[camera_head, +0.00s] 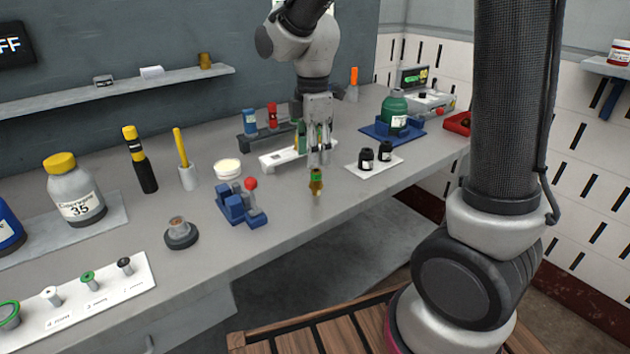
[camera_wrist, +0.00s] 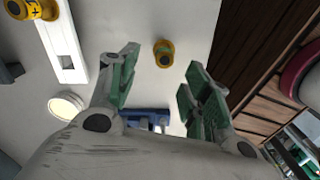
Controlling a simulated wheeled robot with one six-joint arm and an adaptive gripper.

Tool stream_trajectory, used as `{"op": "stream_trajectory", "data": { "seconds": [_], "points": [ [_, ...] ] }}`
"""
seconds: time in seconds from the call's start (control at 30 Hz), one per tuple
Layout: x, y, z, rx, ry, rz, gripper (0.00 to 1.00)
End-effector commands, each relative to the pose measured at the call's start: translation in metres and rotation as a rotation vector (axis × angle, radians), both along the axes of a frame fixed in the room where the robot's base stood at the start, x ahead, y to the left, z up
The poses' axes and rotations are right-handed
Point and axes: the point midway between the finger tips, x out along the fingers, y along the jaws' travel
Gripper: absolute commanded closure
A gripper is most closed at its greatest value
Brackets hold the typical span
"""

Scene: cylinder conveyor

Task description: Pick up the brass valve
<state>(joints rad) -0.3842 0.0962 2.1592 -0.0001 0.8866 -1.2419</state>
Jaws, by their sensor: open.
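The brass valve (camera_head: 316,184), a small brass piece with a green part on top, stands on the grey bench near its front edge. My gripper (camera_head: 319,160) hangs pointing down, just above and behind the valve in the head view. Its green-padded fingers are spread in the wrist view (camera_wrist: 162,68), with nothing between them. No contact with the valve shows.
A blue clamp-like fixture (camera_head: 239,206) with a red knob stands left of the valve. A white plate (camera_head: 375,169) with two black bottles lies to the right. A white block (camera_head: 284,158) and a dark rack (camera_head: 262,138) are behind. The bench edge is close in front.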

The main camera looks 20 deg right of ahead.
Motion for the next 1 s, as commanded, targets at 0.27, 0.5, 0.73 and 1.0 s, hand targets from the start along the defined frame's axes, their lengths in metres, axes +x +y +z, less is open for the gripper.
{"op": "stream_trajectory", "data": {
  "seconds": [0.27, 0.5, 0.73, 1.0],
  "points": [
    [-0.004, -0.004, -0.038, -0.001, 0.003, -0.004, 0.51],
    [-0.005, -0.005, -0.067, -0.001, 0.002, -0.004, 0.51],
    [-0.004, -0.005, -0.069, 0.0, -0.001, -0.004, 0.51],
    [-0.004, -0.005, -0.068, 0.0, -0.001, -0.004, 0.99]
  ]
}}
